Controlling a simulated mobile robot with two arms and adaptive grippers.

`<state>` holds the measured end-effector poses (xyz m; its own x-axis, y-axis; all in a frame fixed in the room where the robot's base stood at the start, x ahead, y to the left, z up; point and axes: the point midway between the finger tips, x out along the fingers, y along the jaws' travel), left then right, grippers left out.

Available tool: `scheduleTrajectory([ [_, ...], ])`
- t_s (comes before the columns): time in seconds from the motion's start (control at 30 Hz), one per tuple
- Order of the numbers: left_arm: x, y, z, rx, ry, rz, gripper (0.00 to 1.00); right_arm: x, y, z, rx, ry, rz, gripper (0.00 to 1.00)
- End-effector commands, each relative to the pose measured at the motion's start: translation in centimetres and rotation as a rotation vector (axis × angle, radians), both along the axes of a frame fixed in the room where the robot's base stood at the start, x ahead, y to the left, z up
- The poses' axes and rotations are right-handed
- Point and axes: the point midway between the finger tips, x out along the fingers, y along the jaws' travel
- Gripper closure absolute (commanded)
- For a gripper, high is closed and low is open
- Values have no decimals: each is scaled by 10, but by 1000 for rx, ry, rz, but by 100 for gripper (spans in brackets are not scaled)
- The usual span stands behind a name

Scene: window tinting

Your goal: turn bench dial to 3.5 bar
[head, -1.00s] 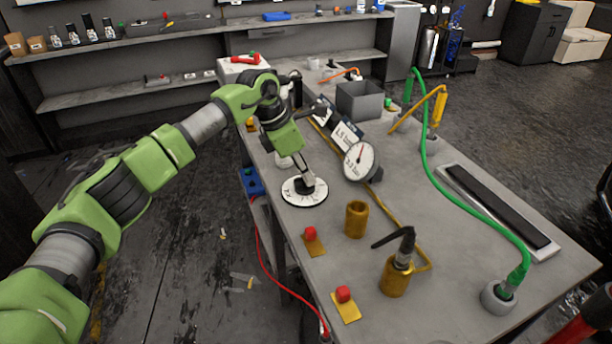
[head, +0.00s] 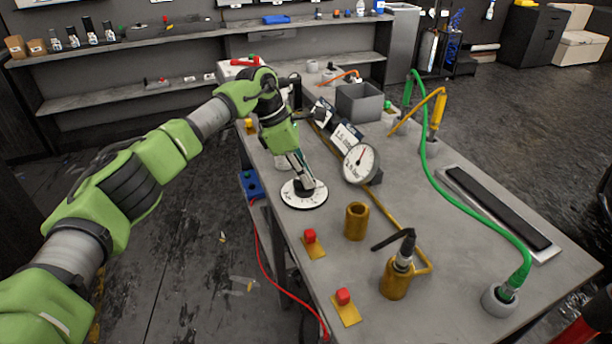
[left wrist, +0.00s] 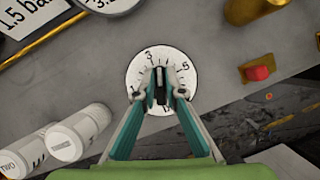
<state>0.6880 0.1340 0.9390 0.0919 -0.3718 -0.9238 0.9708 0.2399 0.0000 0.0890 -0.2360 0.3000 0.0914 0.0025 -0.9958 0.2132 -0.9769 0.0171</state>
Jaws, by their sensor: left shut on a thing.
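The bench dial is a white disc (head: 316,196) with black numbers, lying flat on the left edge of the grey bench. It also shows in the left wrist view (left wrist: 134,78), where a 3 and a 5 are readable. My left gripper (head: 304,192) comes down from above and is shut on the dark knob at the dial's middle. In the left wrist view its two fingers (left wrist: 161,88) close around the knob and hide part of it. A round white gauge (head: 361,164) stands tilted behind the dial, its needle near the top. A sign (left wrist: 28,14) reads 1.5 bar.
A brass cup (head: 356,221) and red buttons on yellow plates (head: 313,244) stand in front of the dial. White cylinders (left wrist: 64,141) stand near it. A grey bin (head: 360,101) and a green hose (head: 462,203) are farther right.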

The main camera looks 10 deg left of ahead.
Motion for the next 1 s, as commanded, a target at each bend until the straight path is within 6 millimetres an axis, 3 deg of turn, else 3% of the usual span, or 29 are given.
scheduleTrajectory([
  [0.07,0,0,0,1,-1,0,100,0,0,0,0,0,0,60],
  [0.1,0,0,0,1,-1,0,82,0,0,0,0,0,0,60],
  [0.13,0,0,0,1,0,1,74,0,0,0,0,0,0,60],
  [0.17,0,0,0,1,0,1,73,0,0,0,0,0,0,60],
  [0.57,0,2,5,0,-1,2,73,1,0,0,0,0,1,60],
  [1.0,-7,33,83,1,-4,3,73,0,1,0,1,0,0,60],
])
